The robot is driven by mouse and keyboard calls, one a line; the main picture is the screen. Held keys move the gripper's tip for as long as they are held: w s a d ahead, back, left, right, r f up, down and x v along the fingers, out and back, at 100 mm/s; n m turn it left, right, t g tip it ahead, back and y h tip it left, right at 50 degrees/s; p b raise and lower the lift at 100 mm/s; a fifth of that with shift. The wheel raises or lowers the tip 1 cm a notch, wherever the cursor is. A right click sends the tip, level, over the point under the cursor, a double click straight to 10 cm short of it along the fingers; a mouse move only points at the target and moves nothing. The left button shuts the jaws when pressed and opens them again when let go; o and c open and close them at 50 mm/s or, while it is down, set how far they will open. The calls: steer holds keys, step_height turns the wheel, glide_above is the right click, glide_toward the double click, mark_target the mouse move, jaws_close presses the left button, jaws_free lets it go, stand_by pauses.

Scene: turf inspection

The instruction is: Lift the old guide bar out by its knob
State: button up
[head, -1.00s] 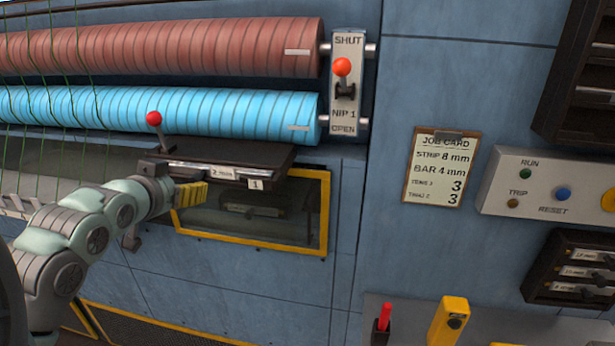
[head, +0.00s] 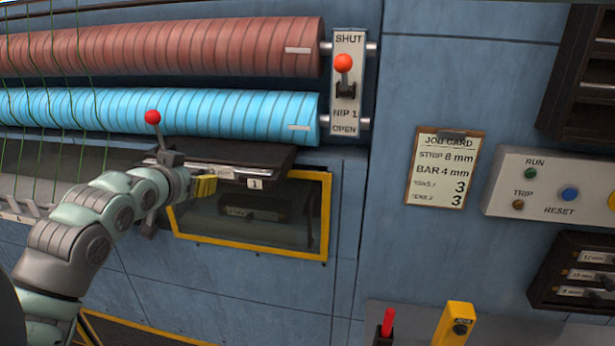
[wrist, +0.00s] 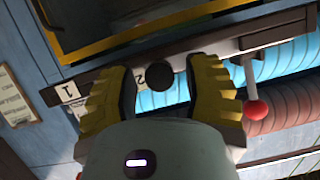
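The old guide bar (head: 226,172) sits in the dark holder (head: 262,158) marked 1, below the blue roller. Its pale label shows partly behind my gripper in the head view. Its round black knob (wrist: 158,75) shows in the wrist view. My gripper (head: 204,186) is at the front of the bar, with yellow ribbed fingers. In the wrist view my gripper (wrist: 161,84) is open, one finger on each side of the knob. A gap shows on both sides, so I see no hold. The knob is hidden in the head view.
A red-balled lever (head: 153,118) stands at the holder's left end, close to my wrist. Above are the blue roller (head: 200,116) and red roller (head: 180,45). A yellow-framed window (head: 325,215) is below. A bar rack (head: 575,270) hangs at right.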

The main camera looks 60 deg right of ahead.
jaws_close()
stand_by(0.5)
step_height(320, 180, up, 2)
step_height(320, 180, up, 2)
steer(key=shift+r, duration=0.1)
steer(key=s+a+p, duration=0.8)
steer(key=s+p, duration=0.5)
steer(key=p, duration=0.3)
steer(key=shift+s+a+r, duration=0.2)
steer(key=shift+s+r, duration=0.05)
steer(key=shift+r, duration=0.15)
